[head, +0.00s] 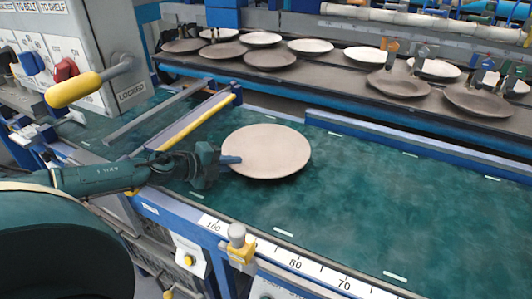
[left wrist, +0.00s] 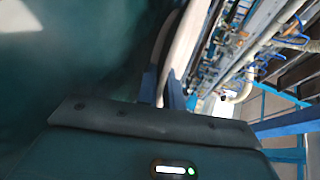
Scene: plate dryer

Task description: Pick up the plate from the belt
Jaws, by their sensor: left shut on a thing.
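A round pale beige plate (head: 270,150) is over the green belt (head: 390,215), near the belt's front left part. My left gripper (head: 231,160) comes in from the left and is shut on the plate's left rim. A dark shadow lies under the plate's lower right edge; I cannot tell how far the plate is off the belt. In the left wrist view the plate (left wrist: 186,42) shows nearly edge-on as a pale curved band by the blue fingers. My right gripper is not in view.
A dark conveyor (head: 330,68) behind carries several plates. A yellow-edged rail (head: 195,125) crosses the belt left of the plate. A grey control box (head: 100,50) with a yellow-handled lever (head: 85,88) stands upper left. A scaled front rail (head: 300,265) has a knob (head: 238,240). The belt's right side is clear.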

